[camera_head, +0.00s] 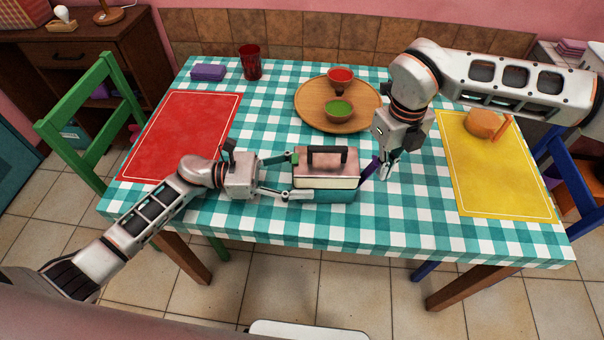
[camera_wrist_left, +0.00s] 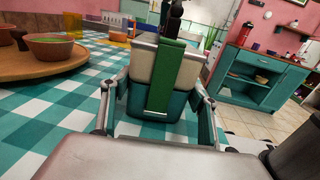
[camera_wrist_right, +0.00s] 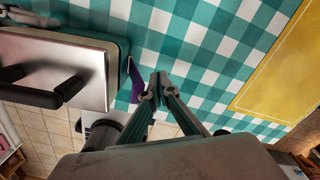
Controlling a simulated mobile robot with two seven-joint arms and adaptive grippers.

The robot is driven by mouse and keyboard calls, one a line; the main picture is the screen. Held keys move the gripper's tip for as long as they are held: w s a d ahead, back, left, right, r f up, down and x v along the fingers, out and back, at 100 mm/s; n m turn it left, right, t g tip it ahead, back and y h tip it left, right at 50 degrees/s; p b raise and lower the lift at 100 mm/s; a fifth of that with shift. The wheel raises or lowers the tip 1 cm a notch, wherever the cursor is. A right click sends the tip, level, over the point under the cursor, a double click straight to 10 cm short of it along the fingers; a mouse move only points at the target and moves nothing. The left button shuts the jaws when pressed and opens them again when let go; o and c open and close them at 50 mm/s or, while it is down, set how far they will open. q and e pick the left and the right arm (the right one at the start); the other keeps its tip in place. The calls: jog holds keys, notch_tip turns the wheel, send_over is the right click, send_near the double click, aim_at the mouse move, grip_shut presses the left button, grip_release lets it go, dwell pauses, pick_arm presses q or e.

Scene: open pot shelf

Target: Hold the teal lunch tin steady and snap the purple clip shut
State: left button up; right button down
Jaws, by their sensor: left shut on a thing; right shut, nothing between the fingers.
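The lunch tin stands upright on the checked cloth, with a teal base (camera_head: 335,196), a cream middle (camera_head: 330,182) and a metallic lid (camera_head: 325,165) with a black handle. My left gripper (camera_head: 288,178) is shut across the tin's left end, one finger on each side. A green clip (camera_wrist_left: 168,80) lies flat against that end in the left wrist view. The purple clip (camera_head: 370,168) sticks out, tilted away from the tin's right end; it also shows in the right wrist view (camera_wrist_right: 137,82). My right gripper (camera_head: 386,173) is shut and empty, just right of the purple clip; contact is unclear.
A red mat (camera_head: 185,130) lies left, a yellow mat (camera_head: 495,175) right. A red cup (camera_head: 250,62) and purple block (camera_head: 208,72) stand at the back.

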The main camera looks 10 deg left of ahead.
jog(key=shift+s+a, duration=0.1)
jog(key=shift+a, duration=0.85)
jog(key=shift+d, duration=0.15)
jog(key=shift+w+d, duration=0.2)
jog(key=shift+d, duration=1.4)
pick_arm(q)
jog(key=o, duration=1.4)
pick_arm(e)
notch_tip(320, 180, up, 9)
pick_arm(q)
jog(key=shift+o, duration=0.3)
jog(key=o, duration=0.5)
